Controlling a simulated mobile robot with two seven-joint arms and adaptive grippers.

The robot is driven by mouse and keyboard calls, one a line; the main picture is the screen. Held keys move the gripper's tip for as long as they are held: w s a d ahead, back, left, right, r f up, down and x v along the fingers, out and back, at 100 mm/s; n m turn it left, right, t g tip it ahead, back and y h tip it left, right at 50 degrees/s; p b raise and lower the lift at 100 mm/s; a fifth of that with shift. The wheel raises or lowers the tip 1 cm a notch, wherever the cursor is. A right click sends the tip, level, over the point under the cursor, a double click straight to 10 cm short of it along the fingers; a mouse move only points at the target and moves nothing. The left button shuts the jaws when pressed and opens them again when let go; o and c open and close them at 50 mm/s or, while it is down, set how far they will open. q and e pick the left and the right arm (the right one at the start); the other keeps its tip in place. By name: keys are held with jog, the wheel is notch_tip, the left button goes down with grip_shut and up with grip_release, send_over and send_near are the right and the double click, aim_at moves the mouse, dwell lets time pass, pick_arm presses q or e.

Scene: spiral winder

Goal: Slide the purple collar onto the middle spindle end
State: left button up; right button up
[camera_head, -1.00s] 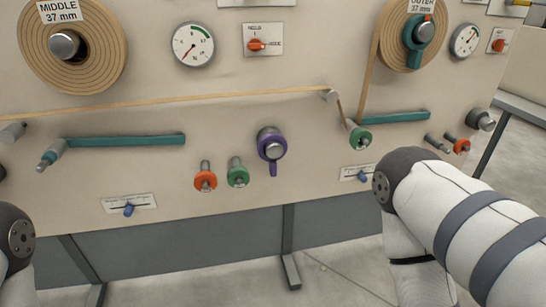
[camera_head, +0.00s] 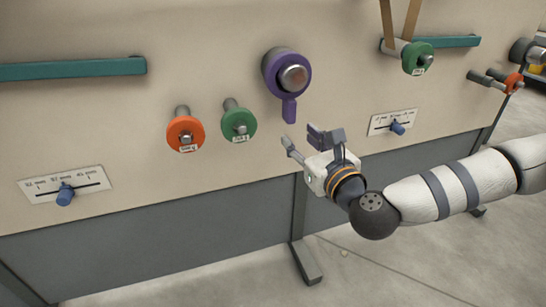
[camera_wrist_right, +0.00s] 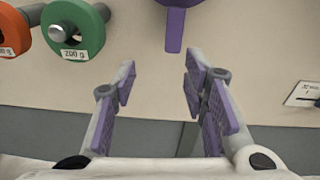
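The purple collar (camera_head: 270,76) sits around a metal-ended peg on the panel, its short tab hanging down. In the right wrist view, the tab of the purple collar (camera_wrist_right: 175,30) shows at the top edge, just above and between the fingertips. My right gripper (camera_head: 303,141) is open and empty, just below the collar and not touching it; its spread fingers also show in the wrist view (camera_wrist_right: 160,76). The middle spindle is outside both current views. My left gripper is not in view.
An orange weight (camera_head: 185,134) and a green weight (camera_head: 238,124) hang on pegs left of the collar. A slider scale (camera_head: 393,122) is right of my gripper, another (camera_head: 65,187) at lower left. Another green collar (camera_head: 417,58) is upper right.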

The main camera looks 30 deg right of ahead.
aim_at(292, 117)
jog(key=shift+m+t+h, duration=0.3)
jog(key=shift+m, duration=0.2)
jog(key=x, duration=0.2)
jog(key=d+b+x, duration=0.1)
jog(key=x, duration=0.2)
jog(key=r+b+x, duration=0.1)
jog(key=x, duration=0.2)
jog(key=shift+d+r, duration=0.1)
jog(key=shift+d, duration=0.1)
jog(key=shift+w+d+r, duration=0.1)
jog(key=shift+w+d, duration=0.05)
jog(key=shift+w, duration=0.55)
jog(key=shift+c, duration=0.2)
grip_shut()
